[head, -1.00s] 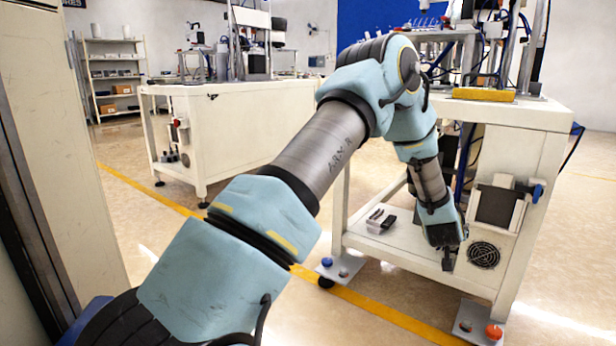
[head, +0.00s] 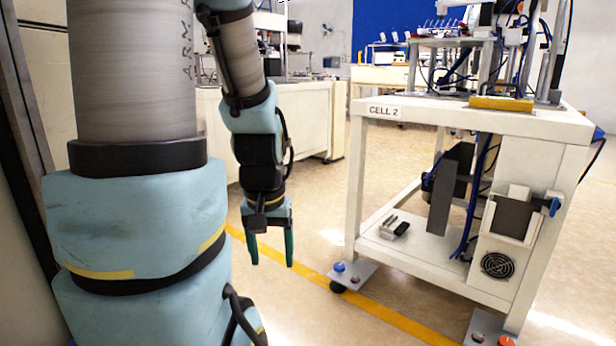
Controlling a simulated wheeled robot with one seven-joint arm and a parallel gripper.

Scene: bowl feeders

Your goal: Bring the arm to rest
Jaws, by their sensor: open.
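My gripper (head: 271,262) hangs at the end of my arm, pointing straight down. Its two dark green fingers are apart, and nothing is between them. It is left of the white machine cart marked CELL 2 (head: 470,121), clear of it, with the floor behind. My arm rises on the left side of the view. Its upper part runs out of the top of the picture.
A yellow block (head: 501,104) lies on the cart's front edge. Small dark parts (head: 396,226) lie on its lower shelf. A second white cabinet (head: 310,120) stands behind my arm. A yellow line (head: 395,318) crosses the open floor (head: 315,215).

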